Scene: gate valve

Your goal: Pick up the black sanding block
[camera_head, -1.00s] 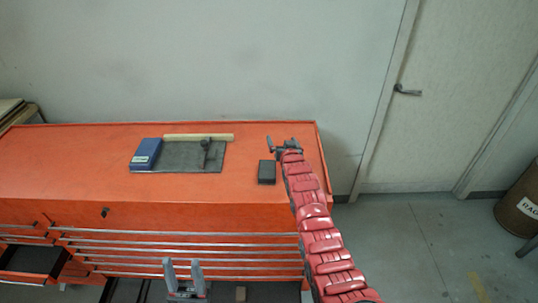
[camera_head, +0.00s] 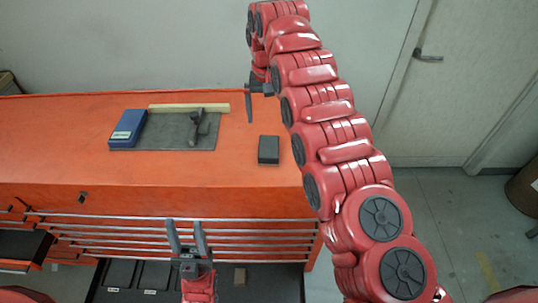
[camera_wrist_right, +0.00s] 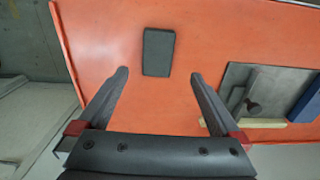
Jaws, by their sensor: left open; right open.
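The black sanding block (camera_head: 268,150) lies flat on the orange cabinet top (camera_head: 235,170), near its front right part. It also shows in the right wrist view (camera_wrist_right: 158,52), ahead of and between the fingertips in the picture, with nothing touching it. My right gripper (camera_head: 255,98) is open and empty, raised over the back part of the cabinet, behind the block in the head view. Its two spread fingers show in the right wrist view (camera_wrist_right: 160,76). My left gripper (camera_head: 185,224) is open and empty, fingers pointing up, in front of the cabinet's drawers.
Left of the block, a grey mat (camera_head: 165,138) carries a dark handled tool (camera_head: 198,128). A blue box (camera_head: 128,126) sits at its left end and a pale wooden strip (camera_head: 188,108) along its back. The cabinet top around the block is clear. A door (camera_head: 440,100) is at right.

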